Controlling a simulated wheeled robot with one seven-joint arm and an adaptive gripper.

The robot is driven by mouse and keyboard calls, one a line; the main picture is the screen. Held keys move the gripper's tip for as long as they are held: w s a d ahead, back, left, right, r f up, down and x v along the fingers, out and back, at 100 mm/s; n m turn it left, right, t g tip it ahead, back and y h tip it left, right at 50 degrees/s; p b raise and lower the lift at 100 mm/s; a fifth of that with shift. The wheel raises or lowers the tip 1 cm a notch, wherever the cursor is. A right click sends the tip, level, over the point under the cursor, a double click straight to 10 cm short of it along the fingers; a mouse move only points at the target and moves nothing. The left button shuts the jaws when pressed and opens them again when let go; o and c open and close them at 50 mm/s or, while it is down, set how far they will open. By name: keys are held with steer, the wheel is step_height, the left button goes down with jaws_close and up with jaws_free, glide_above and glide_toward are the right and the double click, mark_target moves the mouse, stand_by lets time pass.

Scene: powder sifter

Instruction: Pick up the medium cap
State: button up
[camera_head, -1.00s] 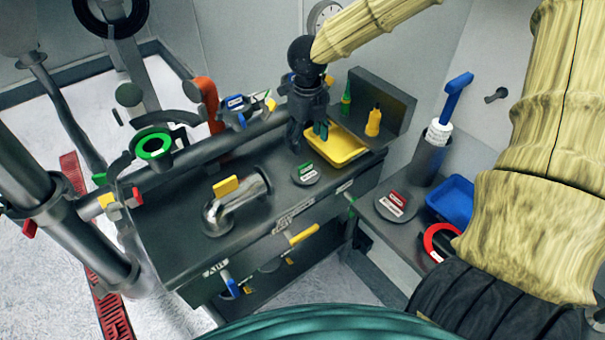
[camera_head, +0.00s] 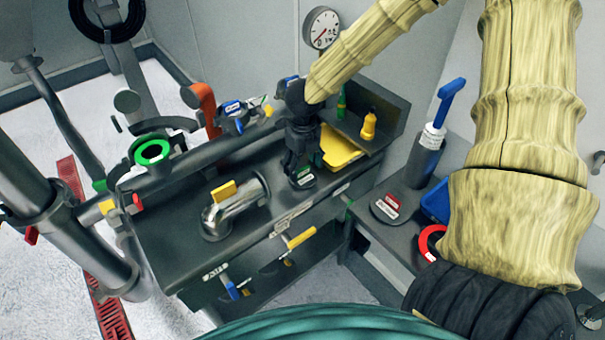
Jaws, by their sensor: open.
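A round dark cap (camera_head: 304,181) with a green and white label lies flat on the dark bench; I cannot read whether its label says medium. A larger dark disc (camera_head: 378,211) with a red and white label lies on the lower surface to the right. My gripper (camera_head: 294,164) points down just above the smaller cap, at its upper left. It is open and empty, and its fingers hide part of the cap's far edge. I cannot tell whether the fingertips touch the cap.
A steel elbow pipe with a yellow handle (camera_head: 224,191) stands left on the bench (camera_head: 175,255). A dark cylinder with a blue-handled tool (camera_head: 449,97) stands right.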

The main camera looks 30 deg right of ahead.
mark_target(302, 174)
steer(key=shift+f, duration=1.25)
steer(key=c, duration=1.2)
